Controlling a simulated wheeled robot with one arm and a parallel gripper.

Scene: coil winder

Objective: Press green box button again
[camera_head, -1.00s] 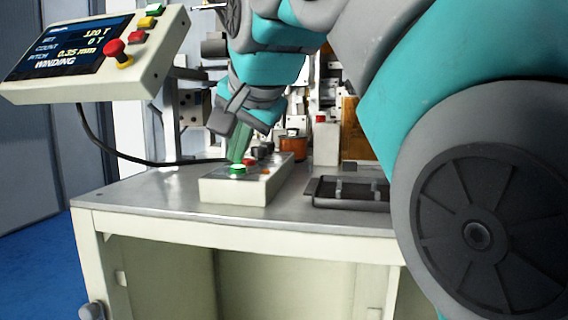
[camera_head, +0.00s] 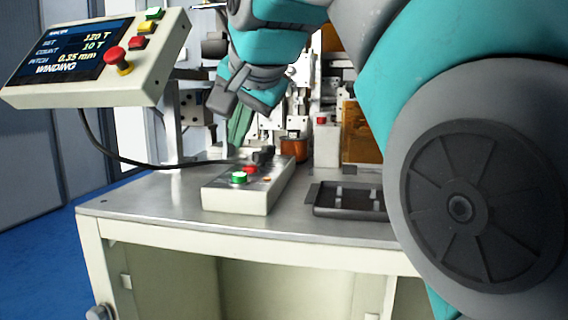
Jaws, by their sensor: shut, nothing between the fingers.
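The cream control box (camera_head: 234,199) sits on the metal table top. Its green button (camera_head: 239,178) is at the near left of the box's upper face and is fully in view. A red button (camera_head: 250,169) and a dark knob (camera_head: 263,155) lie farther back on the box. My gripper (camera_head: 232,150) points down, with its greenish fingers shut and empty. It appears above and behind the green button, apart from it. The fingertips lie close to the box's far edge in the picture, and their exact height is hard to tell.
The display panel (camera_head: 70,50) at upper left reads WINDING, count 10 T, set 120 T. A dark tray (camera_head: 350,213) lies right of the box. A copper-coloured spool (camera_head: 294,148) and machine parts stand behind. A black cable (camera_head: 110,150) runs from the panel.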

